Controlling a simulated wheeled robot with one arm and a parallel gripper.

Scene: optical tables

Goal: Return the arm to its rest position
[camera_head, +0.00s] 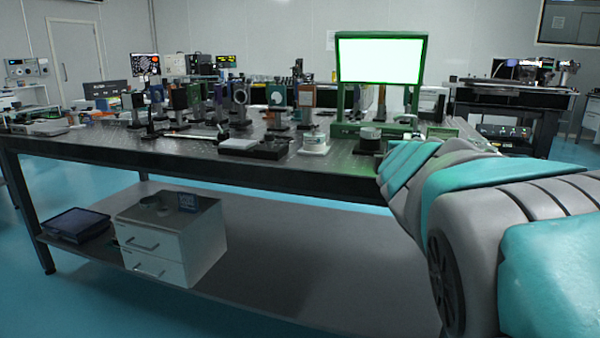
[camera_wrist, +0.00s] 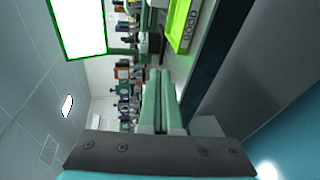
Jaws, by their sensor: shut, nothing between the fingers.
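My arm (camera_head: 490,200), grey and teal, reaches in from the right of the head view toward the near right edge of the optical table (camera_head: 215,165). Its far end hides that table corner, and my gripper cannot be made out there. In the wrist view my gripper (camera_wrist: 162,88) shows as two pale green fingers lying together, shut and empty. The wrist view is turned on its side, with the table edge to the right of the fingers. The fingers appear apart from the things around them.
A green-framed lit screen (camera_head: 380,61) stands at the table's right end; it also shows in the wrist view (camera_wrist: 80,25). A bright green device (camera_wrist: 181,22) lies beyond the fingers. Several optical mounts crowd the tabletop. A drawer unit (camera_head: 172,238) stands on the lower shelf.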

